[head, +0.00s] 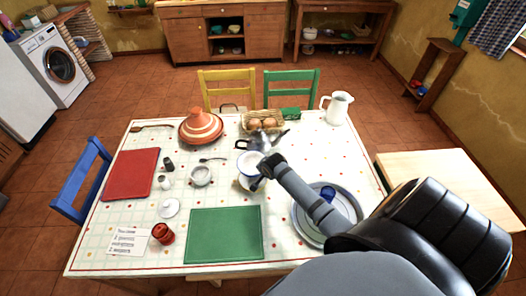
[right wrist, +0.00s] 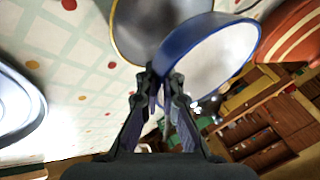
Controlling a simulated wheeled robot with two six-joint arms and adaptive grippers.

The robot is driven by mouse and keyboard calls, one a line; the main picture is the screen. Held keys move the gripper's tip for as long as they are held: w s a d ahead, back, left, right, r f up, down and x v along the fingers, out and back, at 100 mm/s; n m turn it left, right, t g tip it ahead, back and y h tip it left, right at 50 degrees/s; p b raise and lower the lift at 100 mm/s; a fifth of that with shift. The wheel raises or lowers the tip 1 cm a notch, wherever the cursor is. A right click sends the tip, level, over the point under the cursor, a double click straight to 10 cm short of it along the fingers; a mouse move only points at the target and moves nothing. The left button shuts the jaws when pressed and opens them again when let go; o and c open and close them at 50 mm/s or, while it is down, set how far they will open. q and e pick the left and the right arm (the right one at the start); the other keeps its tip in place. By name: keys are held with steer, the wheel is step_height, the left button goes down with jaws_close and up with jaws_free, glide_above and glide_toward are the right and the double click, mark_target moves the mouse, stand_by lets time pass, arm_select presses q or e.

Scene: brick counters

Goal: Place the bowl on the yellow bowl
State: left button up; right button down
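My right gripper (head: 269,165) is shut on the rim of a white bowl with a blue rim (head: 249,162), over the middle of the table. In the right wrist view the fingers (right wrist: 161,82) pinch the edge of this bowl (right wrist: 212,62), which looks tilted there. The yellow bowl (head: 243,186) is mostly hidden under the held bowl in the head view. In the right wrist view the yellow bowl (right wrist: 142,28) shows a grey inside, partly covered by the held bowl. I cannot tell whether the two bowls touch. My left gripper is not in view.
A kettle (head: 253,141) and an egg basket (head: 262,121) stand close behind. A small white bowl (head: 201,175) is to the left, a tagine (head: 200,127) beyond it. A green board (head: 225,235) lies in front. A large plate (head: 310,225) lies under my forearm.

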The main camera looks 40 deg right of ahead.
steer(key=shift+f, duration=0.45)
steer(key=c, duration=1.5)
jaws_free()
steer(key=shift+r, duration=0.25)
steer(key=v, duration=1.2)
steer(key=shift+r, duration=0.25)
